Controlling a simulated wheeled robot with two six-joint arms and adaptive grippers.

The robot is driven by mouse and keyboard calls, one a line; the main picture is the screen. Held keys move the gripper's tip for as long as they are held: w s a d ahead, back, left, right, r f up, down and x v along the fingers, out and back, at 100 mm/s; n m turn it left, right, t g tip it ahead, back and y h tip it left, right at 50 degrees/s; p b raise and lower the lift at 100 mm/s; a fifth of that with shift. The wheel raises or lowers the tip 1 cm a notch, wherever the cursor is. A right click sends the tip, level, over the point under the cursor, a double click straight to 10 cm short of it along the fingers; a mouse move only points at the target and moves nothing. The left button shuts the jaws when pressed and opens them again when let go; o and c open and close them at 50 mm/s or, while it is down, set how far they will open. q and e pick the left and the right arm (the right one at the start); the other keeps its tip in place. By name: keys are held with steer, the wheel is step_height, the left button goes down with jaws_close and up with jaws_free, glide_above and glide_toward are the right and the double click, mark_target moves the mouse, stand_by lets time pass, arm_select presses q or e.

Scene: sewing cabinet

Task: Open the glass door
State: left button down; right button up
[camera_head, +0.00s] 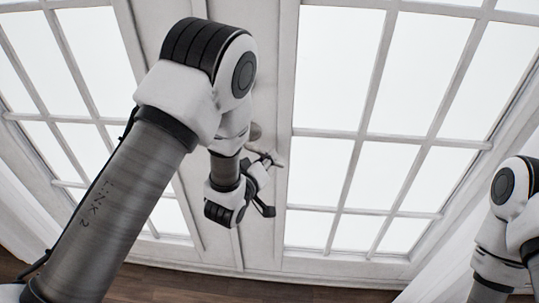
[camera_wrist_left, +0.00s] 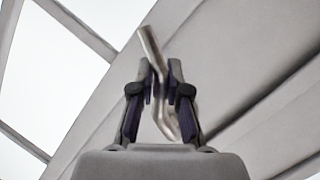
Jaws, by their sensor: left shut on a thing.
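A white double glass door (camera_head: 288,225) with gridded panes fills the head view and looks closed. Its metal lever handle (camera_head: 274,157) sits at the meeting edge in the middle, partly hidden by my gripper. In the left wrist view the bent handle (camera_wrist_left: 150,45) runs between my finger pads. My left gripper (camera_head: 268,168) is shut on this handle, and the left wrist view shows its two fingers (camera_wrist_left: 160,95) pressing from both sides. My right gripper is out of view; only part of my right arm shows at the right edge.
A dark wooden floor (camera_head: 300,293) runs along the bottom. My left arm covers much of the left door leaf.

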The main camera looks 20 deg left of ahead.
arm_select(q)
steer(key=shift+a+f+m, duration=0.15)
steer(key=shift+f+m, duration=0.1)
steer(key=shift+m, duration=0.05)
stand_by(0.5)
